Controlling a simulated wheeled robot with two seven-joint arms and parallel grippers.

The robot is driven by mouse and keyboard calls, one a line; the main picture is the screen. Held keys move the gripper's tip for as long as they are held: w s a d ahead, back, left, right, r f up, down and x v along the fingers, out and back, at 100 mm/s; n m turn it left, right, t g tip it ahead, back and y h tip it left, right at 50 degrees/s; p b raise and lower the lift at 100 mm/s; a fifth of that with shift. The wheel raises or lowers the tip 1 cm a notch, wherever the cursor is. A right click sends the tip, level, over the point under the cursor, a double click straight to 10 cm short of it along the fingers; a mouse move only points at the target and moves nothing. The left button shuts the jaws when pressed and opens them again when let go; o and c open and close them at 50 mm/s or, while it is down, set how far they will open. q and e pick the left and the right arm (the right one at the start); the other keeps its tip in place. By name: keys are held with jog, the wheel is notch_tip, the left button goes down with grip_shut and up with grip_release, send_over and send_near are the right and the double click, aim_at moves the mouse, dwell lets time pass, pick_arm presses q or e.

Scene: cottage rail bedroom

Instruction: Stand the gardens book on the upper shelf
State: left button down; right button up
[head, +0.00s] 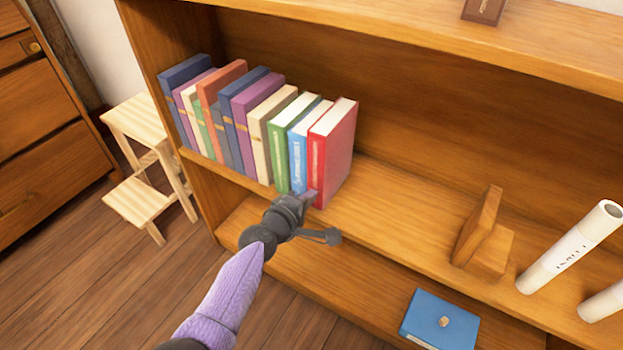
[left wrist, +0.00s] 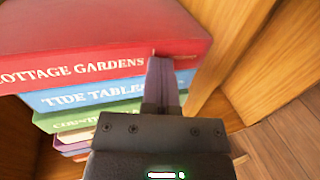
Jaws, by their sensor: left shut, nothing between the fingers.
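The gardens book is the red one (head: 333,150), its spine reading "Cottage Gardens" in the left wrist view (left wrist: 100,40). It stands upright at the right end of a row of books on the upper shelf (head: 400,215), beside the blue tide tables book (head: 304,133). My left gripper (head: 312,197) is shut and empty, with its fingertips at the low part of the red spine. In the left wrist view the left gripper (left wrist: 162,75) overlaps the spine's edge; I cannot tell whether it touches. My right gripper is not in view.
A wooden bookend (head: 479,231) and white rolled papers (head: 570,247) stand farther right on the shelf. A blue box or book (head: 438,320) lies lower down. A step stool (head: 145,165) stands left. The shelf between red book and bookend is clear.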

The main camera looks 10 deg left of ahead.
pick_arm(q)
jog(key=s+a+p, duration=0.2)
jog(key=s, duration=0.5)
jog(key=shift+s+a, duration=0.2)
jog(key=shift+a, duration=0.1)
dwell(0.3)
